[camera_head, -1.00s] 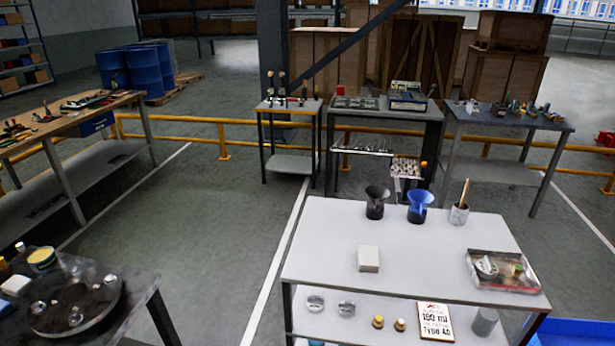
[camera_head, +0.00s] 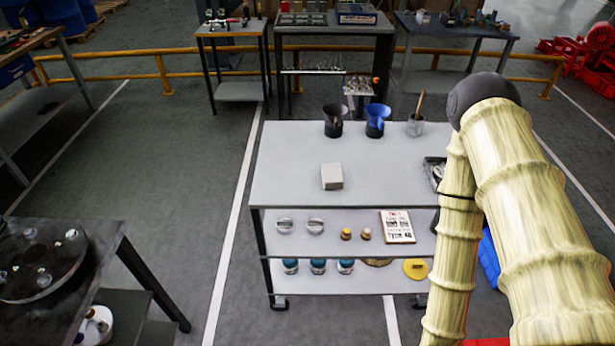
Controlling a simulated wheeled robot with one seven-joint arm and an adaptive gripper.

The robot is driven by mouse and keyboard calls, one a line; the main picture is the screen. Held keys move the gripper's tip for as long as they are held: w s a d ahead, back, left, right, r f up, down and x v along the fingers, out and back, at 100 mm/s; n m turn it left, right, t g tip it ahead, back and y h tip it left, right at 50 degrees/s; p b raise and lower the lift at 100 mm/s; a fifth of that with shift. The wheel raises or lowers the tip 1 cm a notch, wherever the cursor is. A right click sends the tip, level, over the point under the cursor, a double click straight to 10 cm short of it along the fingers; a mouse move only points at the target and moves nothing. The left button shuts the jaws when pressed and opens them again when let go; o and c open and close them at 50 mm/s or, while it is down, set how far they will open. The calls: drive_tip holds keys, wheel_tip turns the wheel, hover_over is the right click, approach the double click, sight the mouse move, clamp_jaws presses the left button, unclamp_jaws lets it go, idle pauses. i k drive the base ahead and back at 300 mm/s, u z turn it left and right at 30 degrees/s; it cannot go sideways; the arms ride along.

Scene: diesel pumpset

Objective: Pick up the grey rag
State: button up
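A small pale grey-white block-like pad (camera_head: 332,176) lies on the white top of a cart (camera_head: 285,180), left of the middle of that top. It is the only cloth-like thing I see there, but I cannot tell surely that it is the grey rag. Nothing touches it. My arm's cream links and dark elbow rise on the right of the view, apart from the pad. My gripper is not in view, so its state does not show.
A black funnel (camera_head: 333,122), a blue funnel (camera_head: 375,122) and a cup with a brush (camera_head: 415,126) stand along the cart's back edge. My arm partly hides a metal tray (camera_head: 433,172). Lower shelves hold jars and a sign (camera_head: 397,226). A dark table (camera_head: 90,240) stands at left.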

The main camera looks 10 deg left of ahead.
sight(332, 178)
drive_tip(key=z, duration=2.35)
drive_tip(key=k, duration=0.85)
drive_tip(key=u, duration=0.5)
